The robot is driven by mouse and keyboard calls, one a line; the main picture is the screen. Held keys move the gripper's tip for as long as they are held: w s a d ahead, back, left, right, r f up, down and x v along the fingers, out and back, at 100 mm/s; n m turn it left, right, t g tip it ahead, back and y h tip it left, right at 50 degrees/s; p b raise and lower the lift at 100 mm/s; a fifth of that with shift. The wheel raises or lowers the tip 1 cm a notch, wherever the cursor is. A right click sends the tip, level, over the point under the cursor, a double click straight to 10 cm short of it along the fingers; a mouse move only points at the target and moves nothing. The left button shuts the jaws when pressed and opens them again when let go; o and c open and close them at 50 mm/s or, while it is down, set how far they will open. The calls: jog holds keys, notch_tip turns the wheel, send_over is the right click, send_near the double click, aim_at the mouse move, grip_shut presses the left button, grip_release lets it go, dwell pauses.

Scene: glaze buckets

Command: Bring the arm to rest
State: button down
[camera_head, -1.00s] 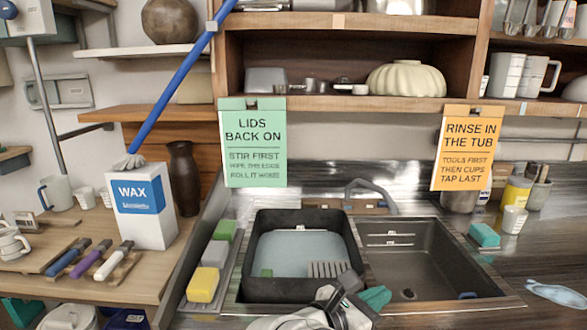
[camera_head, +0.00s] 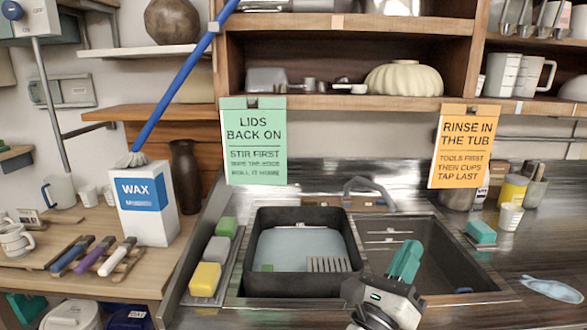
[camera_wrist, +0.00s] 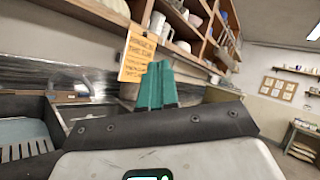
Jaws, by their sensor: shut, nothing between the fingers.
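My gripper (camera_head: 406,262) has teal fingers and shows in the head view in front of the right sink basin, raised above the counter's front part. Its fingers are together and point up and slightly right, with nothing between them. In the wrist view the teal fingers (camera_wrist: 157,85) stand upright side by side, below the orange sign (camera_wrist: 137,52). Part of the right basin (camera_head: 400,232) is hidden behind my gripper.
A dark tub (camera_head: 252,275) with water and a ribbed grey piece fills the left basin. Sponges (camera_head: 205,279) lie left of it. A teal sponge (camera_head: 481,232) and a white cup (camera_head: 510,216) stand right.

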jog(key=s+a+f+n+t+y, duration=0.1)
jog(key=a+f+n+t+y, duration=0.2)
jog(key=n+y, duration=0.95)
jog(key=s+a+f+n+t+y, duration=0.1)
jog(key=a+f+n+t+y, duration=0.1)
jog(key=n+y, duration=1)
jog(key=s+f+n+g+h, duration=0.1)
jog(key=s+f+n+g, duration=0.1)
jog(key=f+n+g, duration=0.3)
jog(key=s+d+f+n+g, duration=0.1)
jog(key=s+f+n, duration=0.2)
jog(key=f, duration=0.3)
jog(key=s+f+n+g+h, duration=0.1)
jog(key=s+f+n+g, duration=0.1)
jog(key=f+n+g, duration=0.3)
jog(key=s+d+f+g+h, duration=0.2)
jog(key=s+d+f+g, duration=0.1)
jog(key=s, duration=0.5)
jog(key=s+d+f+g+h, duration=0.2)
jog(key=s+d+f+g, duration=0.2)
jog(key=s+f, duration=0.3)
jog(key=s+d+f+g+h, duration=0.2)
jog(key=s+d+f, duration=0.3)
jog(key=s, duration=0.6)
jog(key=shift+s+d+f+n+g+h, duration=0.25)
jog(key=shift+n+g+h, duration=0.15)
jog(key=shift+g, duration=0.4)
